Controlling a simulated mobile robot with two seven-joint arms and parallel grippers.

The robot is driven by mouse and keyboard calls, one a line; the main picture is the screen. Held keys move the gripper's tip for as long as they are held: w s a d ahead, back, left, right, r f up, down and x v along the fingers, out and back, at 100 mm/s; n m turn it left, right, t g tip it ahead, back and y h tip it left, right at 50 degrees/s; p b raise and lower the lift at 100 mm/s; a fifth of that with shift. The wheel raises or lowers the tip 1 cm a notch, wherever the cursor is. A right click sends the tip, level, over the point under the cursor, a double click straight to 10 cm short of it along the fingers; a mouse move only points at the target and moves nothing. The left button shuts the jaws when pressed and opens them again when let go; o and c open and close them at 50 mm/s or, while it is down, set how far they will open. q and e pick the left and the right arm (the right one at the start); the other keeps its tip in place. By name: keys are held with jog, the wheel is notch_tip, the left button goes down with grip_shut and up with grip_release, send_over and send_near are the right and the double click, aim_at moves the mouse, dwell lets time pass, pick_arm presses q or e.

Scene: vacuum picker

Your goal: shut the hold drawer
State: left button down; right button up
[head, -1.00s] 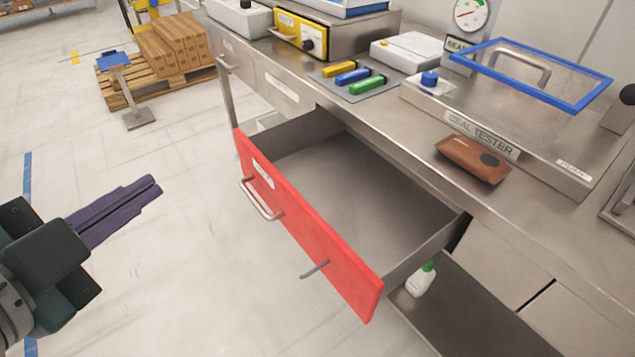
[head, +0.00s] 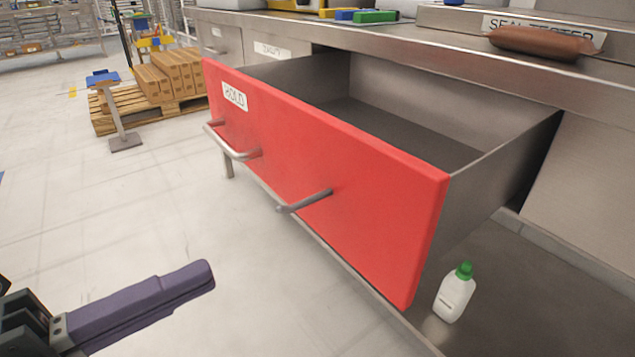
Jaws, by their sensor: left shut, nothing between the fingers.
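The hold drawer (head: 340,160) has a red front with a HOLD label and stands pulled well out of the steel bench. Its inside, as far as I see it, is empty. A bar handle (head: 232,146) and a separate grey peg-like bar (head: 305,201) stick out from the front. My left gripper (head: 200,276) is at the lower left, with its purple fingers shut and empty. It is in front of the drawer and below the handle, apart from the red front. My right gripper is not in view.
The bench top (head: 400,42) holds a brown pouch (head: 543,42) and coloured blocks. A white bottle with a green cap (head: 455,293) stands on the lower shelf, under the drawer's right end. A pallet of cartons (head: 150,95) is far left.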

aim_at(343, 207)
pick_arm(q)
jog(key=b+x, duration=0.2)
jog(key=x, duration=1.1)
jog(key=shift+w+d+r, duration=0.1)
jog(key=shift+d, duration=0.05)
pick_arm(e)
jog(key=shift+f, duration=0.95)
pick_arm(q)
jog(key=shift+d, duration=0.1)
